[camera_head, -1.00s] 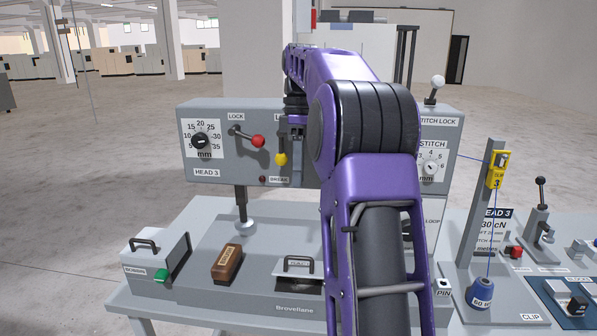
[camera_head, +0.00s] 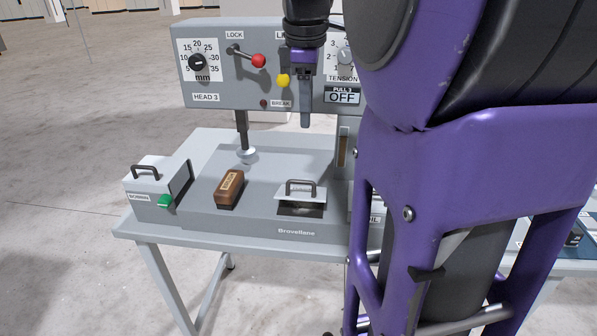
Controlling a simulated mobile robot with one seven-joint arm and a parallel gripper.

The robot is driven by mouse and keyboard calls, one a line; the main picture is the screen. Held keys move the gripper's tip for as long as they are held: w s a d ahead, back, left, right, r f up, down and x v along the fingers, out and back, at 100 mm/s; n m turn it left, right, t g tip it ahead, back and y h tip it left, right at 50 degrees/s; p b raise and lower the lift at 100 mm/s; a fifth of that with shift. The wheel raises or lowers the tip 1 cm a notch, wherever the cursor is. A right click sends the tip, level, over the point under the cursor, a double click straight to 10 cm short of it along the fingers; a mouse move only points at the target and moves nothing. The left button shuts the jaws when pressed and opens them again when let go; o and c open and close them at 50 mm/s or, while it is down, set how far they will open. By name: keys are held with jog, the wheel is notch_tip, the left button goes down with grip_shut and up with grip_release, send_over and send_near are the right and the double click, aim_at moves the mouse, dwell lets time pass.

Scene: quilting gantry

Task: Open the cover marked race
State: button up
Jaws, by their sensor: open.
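A small light cover with a dark handle (camera_head: 301,184) lies on the front of the grey machine bed. A dark gap shows along its front edge, and its label is too small to read surely. My gripper (camera_head: 305,118) points down in front of the machine's upper panel, above and apart from this cover. It is seen edge-on, with its jaws open and nothing visible in them. To the left, a grey box marked bobbin (camera_head: 153,190) has its own dark handle and a green tab.
A brown block (camera_head: 230,187) sits on the bed left of the small cover. A presser foot (camera_head: 246,154) hangs behind it. A red-knobbed lever (camera_head: 257,60) and a yellow knob (camera_head: 283,80) stick out near my gripper. My purple arm hides the right side.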

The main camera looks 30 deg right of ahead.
aim_at(307, 181)
jog(key=f+b, duration=0.1)
jog(key=f, duration=0.4)
jog(key=w+d+f, duration=0.1)
jog(key=f, duration=0.5)
jog(key=w+f+b, duration=0.1)
jog(key=f, duration=0.5)
jog(key=shift+w+d+f+b, duration=0.1)
jog(key=shift+w+d+b, duration=0.2)
jog(key=shift+d, duration=0.1)
grip_shut()
dwell(0.6)
